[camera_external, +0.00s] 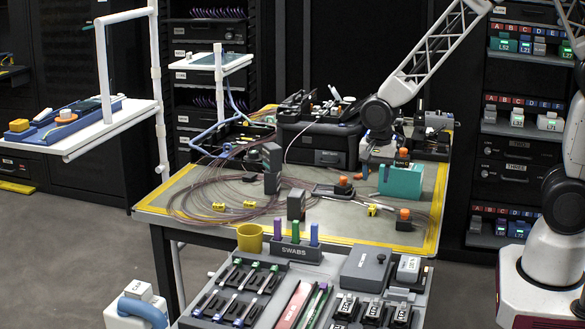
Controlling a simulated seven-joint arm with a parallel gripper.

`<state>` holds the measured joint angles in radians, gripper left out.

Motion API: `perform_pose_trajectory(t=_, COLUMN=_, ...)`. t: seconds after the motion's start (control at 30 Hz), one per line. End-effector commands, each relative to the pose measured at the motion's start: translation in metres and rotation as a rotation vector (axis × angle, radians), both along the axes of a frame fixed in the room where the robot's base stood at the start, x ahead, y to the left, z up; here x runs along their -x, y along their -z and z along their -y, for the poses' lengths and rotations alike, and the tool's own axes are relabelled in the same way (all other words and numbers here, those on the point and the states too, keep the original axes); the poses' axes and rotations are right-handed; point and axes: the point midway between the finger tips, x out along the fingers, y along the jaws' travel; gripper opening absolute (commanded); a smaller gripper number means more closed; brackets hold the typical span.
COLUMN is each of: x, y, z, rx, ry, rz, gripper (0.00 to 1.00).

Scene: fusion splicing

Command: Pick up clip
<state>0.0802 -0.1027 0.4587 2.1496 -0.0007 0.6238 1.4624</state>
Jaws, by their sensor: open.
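Small yellow pieces that look like clips lie on the work table (335,228). One yellow piece (220,206) and another yellow piece (249,204) lie by the coiled fibres at the left. A third yellow piece (373,210) lies at the right, near a thin rod. I cannot tell which of these is the task's clip. My gripper (366,170) hangs over the back right of the table, left of a teal box (401,183). It is open, small and partly lost against the dark equipment. Nothing clearly shows between its fingers.
Brown fibre coils (205,195) spread over the table's left half. Dark upright blocks (296,205) stand mid-table. A black case (318,146) is at the back. A grey tool tray (335,290), with swabs and a yellow cup (250,238), is in front. The table's front strip is mostly clear.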

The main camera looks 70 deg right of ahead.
Motion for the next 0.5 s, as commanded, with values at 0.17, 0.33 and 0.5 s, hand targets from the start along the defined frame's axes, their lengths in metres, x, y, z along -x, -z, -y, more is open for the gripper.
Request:
perform_pose_trajectory(t=0.17, x=-0.007, y=0.017, z=0.003, rx=-0.002, ry=0.073, rz=-0.011, gripper=0.49)
perform_pose_trajectory(t=0.33, x=-0.009, y=0.02, z=0.003, rx=-0.002, ry=0.088, rz=-0.012, gripper=0.49)
perform_pose_trajectory(t=0.5, x=-0.008, y=0.02, z=0.003, rx=-0.002, ry=0.086, rz=-0.012, gripper=0.49)
